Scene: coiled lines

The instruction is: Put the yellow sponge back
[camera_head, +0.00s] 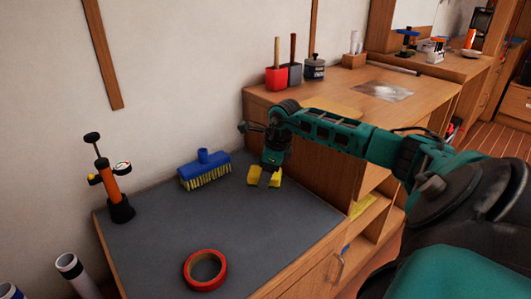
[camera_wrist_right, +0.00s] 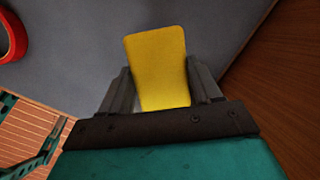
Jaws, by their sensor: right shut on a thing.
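The yellow sponge (camera_head: 254,175) is a block held in my right gripper (camera_head: 265,175), over the back right part of the grey-topped cabinet (camera_head: 160,240). In the right wrist view the sponge (camera_wrist_right: 157,66) sits between the two dark fingers of the right gripper (camera_wrist_right: 160,90), which press on its sides. Whether its underside touches the grey top, I cannot tell. The left gripper does not show in either view.
A blue brush (camera_head: 205,170) lies left of the sponge by the wall. A red tape roll (camera_head: 205,270) lies near the front, and an orange pump (camera_head: 109,187) stands at left. The higher wooden counter (camera_head: 320,90) rises at right. The middle of the grey top is clear.

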